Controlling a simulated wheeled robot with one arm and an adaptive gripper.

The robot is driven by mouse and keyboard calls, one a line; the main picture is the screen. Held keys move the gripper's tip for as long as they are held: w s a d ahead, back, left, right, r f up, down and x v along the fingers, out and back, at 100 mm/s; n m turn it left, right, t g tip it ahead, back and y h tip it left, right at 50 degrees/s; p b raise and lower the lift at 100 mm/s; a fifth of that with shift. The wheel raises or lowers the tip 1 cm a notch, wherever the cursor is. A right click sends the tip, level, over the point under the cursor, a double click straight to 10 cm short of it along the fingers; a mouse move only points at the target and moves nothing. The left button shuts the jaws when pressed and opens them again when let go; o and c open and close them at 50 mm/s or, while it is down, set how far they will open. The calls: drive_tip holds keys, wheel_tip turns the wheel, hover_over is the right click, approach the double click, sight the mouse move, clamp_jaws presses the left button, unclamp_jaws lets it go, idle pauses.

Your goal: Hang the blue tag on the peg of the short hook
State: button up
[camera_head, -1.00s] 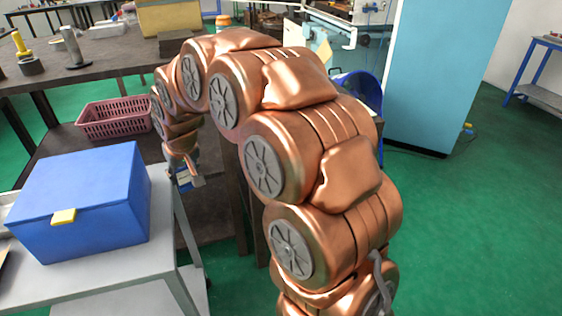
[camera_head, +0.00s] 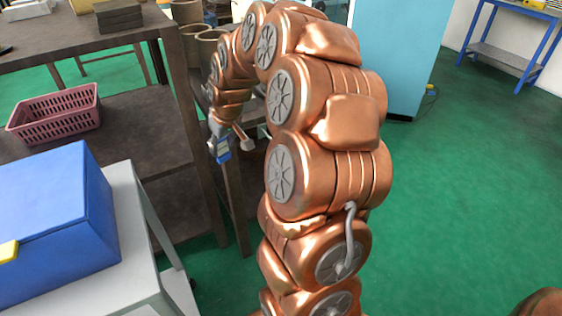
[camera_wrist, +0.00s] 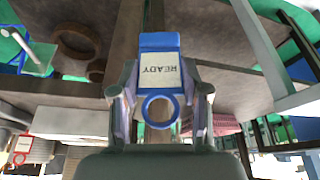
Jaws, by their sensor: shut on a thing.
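The blue tag (camera_wrist: 158,41) has a white label reading READY, upside down in the wrist view, and a blue ring (camera_wrist: 160,122) on the near side. My gripper (camera_wrist: 160,92) is shut on the tag, with a finger on either side. In the head view, the tag (camera_head: 222,152) hangs at my gripper (camera_head: 221,138), in front of the dark shelf unit. I cannot pick out the short hook or its peg in either view.
A blue box (camera_head: 50,225) stands on a grey cart (camera_head: 140,235) at the left. A pink basket (camera_head: 55,118) sits on the dark shelf (camera_head: 140,150). A light blue cabinet (camera_head: 405,50) stands behind. Green floor (camera_head: 470,180) is open at the right.

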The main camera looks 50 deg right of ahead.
sight(269, 137)
drive_tip(key=s+d+f+b, duration=0.2)
drive_tip(key=s+d+f, duration=0.1)
drive_tip(key=s+d, duration=0.3)
drive_tip(key=s+d+f+b, duration=0.2)
drive_tip(key=s+d+f, duration=0.25)
drive_tip(key=d, duration=0.25)
drive_tip(key=shift+w+d+r+p, duration=0.1)
drive_tip(key=shift+w+d+p, duration=0.55)
drive_tip(key=shift+w, duration=0.7)
drive_tip(key=shift+w+d+f+p, duration=0.1)
drive_tip(key=shift+w+d+p, duration=0.2)
drive_tip(key=shift+w+p, duration=0.75)
drive_tip(key=shift+w+d+r+p, duration=0.1)
drive_tip(key=shift+w+d+p, duration=0.4)
drive_tip(key=shift+w, duration=1.1)
drive_tip(key=shift+w+d+f+b, duration=0.2)
drive_tip(key=shift+w+f+b, duration=0.2)
drive_tip(key=shift+w+f, duration=0.15)
drive_tip(key=o, duration=1)
